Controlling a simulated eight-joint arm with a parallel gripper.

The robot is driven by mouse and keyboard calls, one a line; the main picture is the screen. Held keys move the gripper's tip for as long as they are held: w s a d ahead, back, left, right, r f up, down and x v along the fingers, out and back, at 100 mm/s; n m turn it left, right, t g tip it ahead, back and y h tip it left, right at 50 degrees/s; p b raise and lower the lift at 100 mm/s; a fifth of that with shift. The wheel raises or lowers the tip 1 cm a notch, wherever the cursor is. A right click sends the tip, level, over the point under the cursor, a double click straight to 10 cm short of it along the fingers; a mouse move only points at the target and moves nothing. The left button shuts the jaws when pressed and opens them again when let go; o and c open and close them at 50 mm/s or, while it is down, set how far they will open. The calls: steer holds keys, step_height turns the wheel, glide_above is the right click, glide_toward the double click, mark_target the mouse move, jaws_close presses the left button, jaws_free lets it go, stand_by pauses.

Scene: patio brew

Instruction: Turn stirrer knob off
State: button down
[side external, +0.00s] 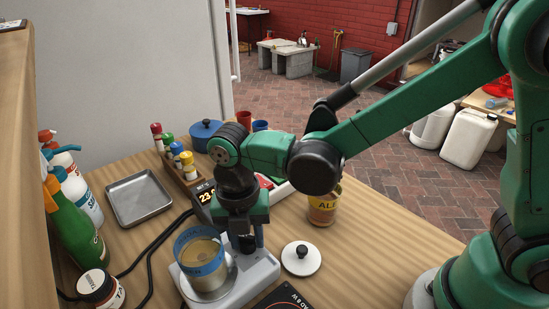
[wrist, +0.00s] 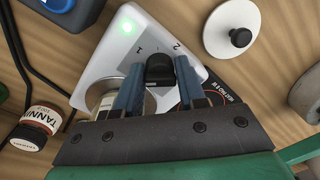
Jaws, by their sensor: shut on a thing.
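The stirrer (side external: 258,271) is a light grey flat unit on the wooden table. A beaker (side external: 201,262) with a blue band and tan liquid stands on it. In the wrist view the stirrer (wrist: 118,40) shows a lit green light and markings beside its black knob (wrist: 160,69). My gripper (wrist: 158,75) points down at the knob, its two blue fingers on either side and shut on it. In the side view my gripper (side external: 247,242) is just right of the beaker; the arm partly hides the knob there. The knob's exact setting is hard to read.
A white lid with black knob (side external: 301,258) lies right of the stirrer. A black hot plate (side external: 285,298) is at the front. A tannin jar (side external: 100,289), bottles (side external: 75,228) and an empty metal tray (side external: 138,198) are at left. Black cables cross the table.

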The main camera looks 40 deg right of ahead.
steer(key=shift+n, duration=0.3)
stand_by(0.4)
steer(key=c, duration=0.5)
jaws_free()
steer(key=shift+c, duration=0.2)
steer(key=shift+w+a+r, duration=0.1)
steer(key=shift+a+r, duration=0.05)
steer(key=shift+r, duration=2.65)
